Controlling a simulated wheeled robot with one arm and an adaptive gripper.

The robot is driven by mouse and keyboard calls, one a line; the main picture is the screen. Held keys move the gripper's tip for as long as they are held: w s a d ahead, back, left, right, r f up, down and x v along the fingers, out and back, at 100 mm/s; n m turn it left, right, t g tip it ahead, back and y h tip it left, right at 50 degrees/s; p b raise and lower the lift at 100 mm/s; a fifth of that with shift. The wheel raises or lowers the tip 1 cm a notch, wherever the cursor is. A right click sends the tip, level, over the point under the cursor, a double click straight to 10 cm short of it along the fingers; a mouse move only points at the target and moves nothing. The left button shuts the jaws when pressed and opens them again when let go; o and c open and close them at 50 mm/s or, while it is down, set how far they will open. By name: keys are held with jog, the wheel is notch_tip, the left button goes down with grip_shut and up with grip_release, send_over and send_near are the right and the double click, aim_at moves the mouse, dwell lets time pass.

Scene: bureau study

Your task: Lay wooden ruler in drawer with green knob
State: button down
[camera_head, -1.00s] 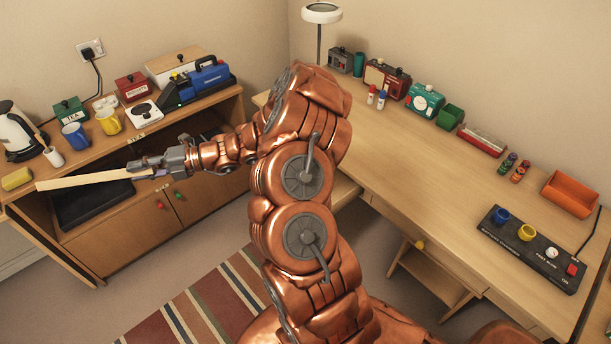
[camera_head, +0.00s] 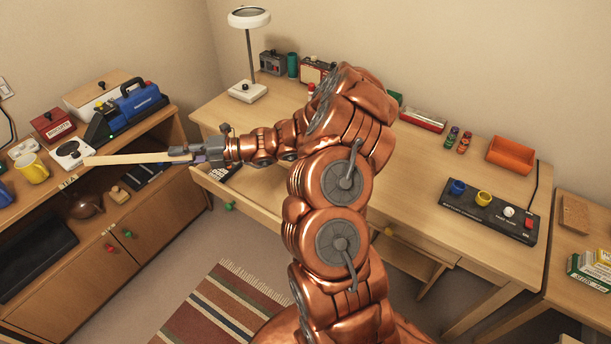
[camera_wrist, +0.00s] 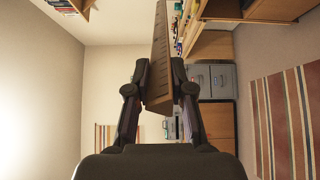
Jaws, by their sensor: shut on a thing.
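My gripper (camera_head: 190,154) is shut on one end of the wooden ruler (camera_head: 128,159), which sticks out to the left, roughly level in the air. In the wrist view, my gripper's fingers (camera_wrist: 159,88) pinch the ruler (camera_wrist: 159,55) from both sides. The drawer with the green knob (camera_head: 229,206) is at the desk's left end and stands pulled out. Dark and light items show inside its left part. My gripper and forearm are above the drawer's left end and hide part of it. The ruler's free end reaches toward the left cabinet's top.
A lamp (camera_head: 248,91) stands on the desk (camera_head: 330,170). A yellow knob (camera_head: 389,232) marks another desk drawer.

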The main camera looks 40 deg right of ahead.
jog(key=s+d+f+n+t+h+b, duration=0.1)
jog(key=s+d+f+n+h+b, duration=0.2)
jog(key=d+f+b, duration=0.75)
jog(key=s+d+f+n+h+b, duration=0.15)
jog(key=d+f+n+b, duration=0.45)
jog(key=d+b, duration=0.7)
jog(key=s+d+f+n+t+h+b, duration=0.1)
jog(key=d+f+n+h+b, duration=0.25)
jog(key=d+f+b, duration=0.8)
jog(key=a+f+b, duration=0.1)
jog(key=f+b, duration=0.1)
jog(key=b, duration=0.2)
jog(key=a+f+b, duration=0.2)
jog(key=b, duration=0.2)
jog(key=shift+a+f+b, duration=0.15)
jog(key=shift+a+b, duration=0.1)
jog(key=shift+b, duration=0.1)
jog(key=c, duration=0.9)
grip_release()
jog(key=shift+c, duration=0.2)
jog(key=o, duration=0.6)
jog(key=p+v, duration=0.5)
jog(key=v, duration=0.2)
jog(key=shift+r, duration=0.25)
